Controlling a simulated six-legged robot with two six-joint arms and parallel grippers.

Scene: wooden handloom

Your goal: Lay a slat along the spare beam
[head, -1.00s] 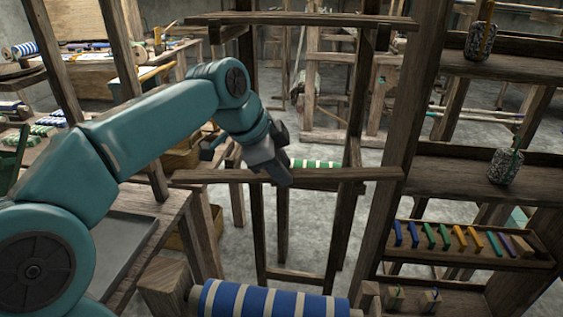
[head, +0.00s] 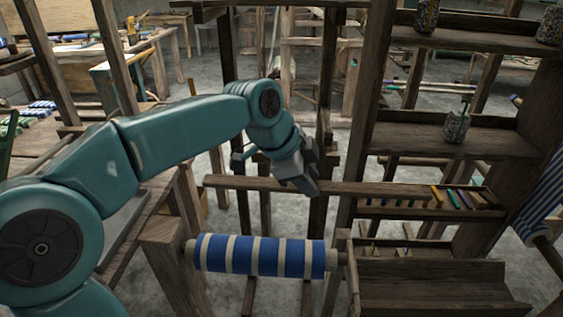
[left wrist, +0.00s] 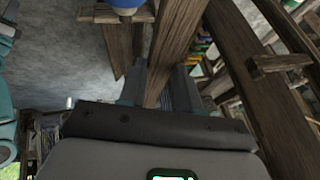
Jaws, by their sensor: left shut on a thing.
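My left gripper (head: 303,180) is shut on a long brown wooden slat (head: 240,184), gripping it near its middle. The slat is in the air, nearly level, beyond a roll. Its right end overlaps the shelf unit in the picture. In the left wrist view the slat (left wrist: 177,35) runs up from between the fingers (left wrist: 158,88). A beam wound with blue and cream stripes (head: 262,256) lies crosswise below the slat in the head view. Another blue-striped roll (head: 543,200) slants at the right edge. I cannot tell which is the spare beam. My right gripper is out of view.
A wooden shelf unit (head: 440,142) stands at the right with speckled jars and a tray of coloured sticks (head: 465,198). An empty wooden trough (head: 430,285) is right of the near roll. Loom posts (head: 325,90) rise behind my gripper. A workbench stands at left.

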